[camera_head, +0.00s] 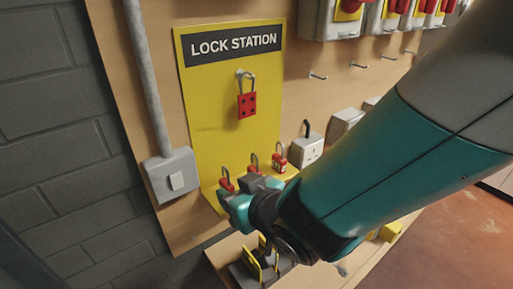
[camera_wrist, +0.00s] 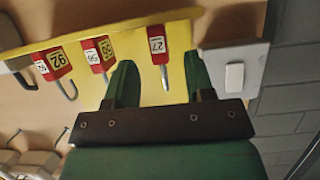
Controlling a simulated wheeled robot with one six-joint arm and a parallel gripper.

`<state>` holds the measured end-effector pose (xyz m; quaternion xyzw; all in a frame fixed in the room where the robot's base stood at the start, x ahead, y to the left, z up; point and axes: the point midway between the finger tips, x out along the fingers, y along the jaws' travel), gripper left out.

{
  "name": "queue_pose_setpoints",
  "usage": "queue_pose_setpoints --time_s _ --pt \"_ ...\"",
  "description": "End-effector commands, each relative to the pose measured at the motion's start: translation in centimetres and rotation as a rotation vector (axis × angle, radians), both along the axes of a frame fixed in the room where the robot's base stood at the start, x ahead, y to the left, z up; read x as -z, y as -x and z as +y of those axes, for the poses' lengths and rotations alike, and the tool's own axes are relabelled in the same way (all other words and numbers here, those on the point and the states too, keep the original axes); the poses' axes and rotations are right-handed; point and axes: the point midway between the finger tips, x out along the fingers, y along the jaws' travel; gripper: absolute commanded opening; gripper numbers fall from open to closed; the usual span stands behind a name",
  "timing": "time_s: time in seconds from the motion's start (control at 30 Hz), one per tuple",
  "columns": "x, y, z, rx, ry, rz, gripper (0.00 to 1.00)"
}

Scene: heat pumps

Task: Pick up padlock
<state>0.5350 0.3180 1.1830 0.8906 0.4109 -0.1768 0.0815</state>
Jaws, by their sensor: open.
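Several small red padlocks with white number labels sit on the ledge of the yellow lock station (camera_head: 207,110). The leftmost padlock (camera_head: 226,184) is by my gripper (camera_head: 243,194); in the wrist view it is labelled 27 (camera_wrist: 157,45). The middle padlock (camera_head: 254,163) and right padlock (camera_head: 279,160) stand beside it; the wrist view shows one labelled 92 (camera_wrist: 56,63). My gripper (camera_wrist: 160,78) is open with green fingers, one on each side of padlock 27's shackle, apart from it. My arm hides part of the ledge in the head view.
A grey switch box (camera_head: 171,175) with a conduit is on the left, and a socket (camera_head: 306,150) on the right. A lower shelf (camera_head: 222,257) holds yellow-and-dark items.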

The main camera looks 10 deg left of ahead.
Motion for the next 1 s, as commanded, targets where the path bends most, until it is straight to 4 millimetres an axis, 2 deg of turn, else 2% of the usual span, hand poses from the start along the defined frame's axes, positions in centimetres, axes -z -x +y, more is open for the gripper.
queue_pose_setpoints --time_s 0.2,0.53,0.57,0.7,0.77,1.0 --pt "0.8 -1.7 2.0 0.001 0.001 0.002 0.49" --pt "1.3 -2.1 2.5 0.000 0.000 0.000 0.49" --pt "1.3 -2.1 2.5 0.000 0.000 0.000 0.44" --pt "1.3 -2.1 2.5 0.000 0.000 0.000 0.12" --pt "1.3 -2.1 2.5 0.000 0.000 0.000 0.00" --pt "1.3 -2.1 2.5 0.000 0.000 0.000 0.00"
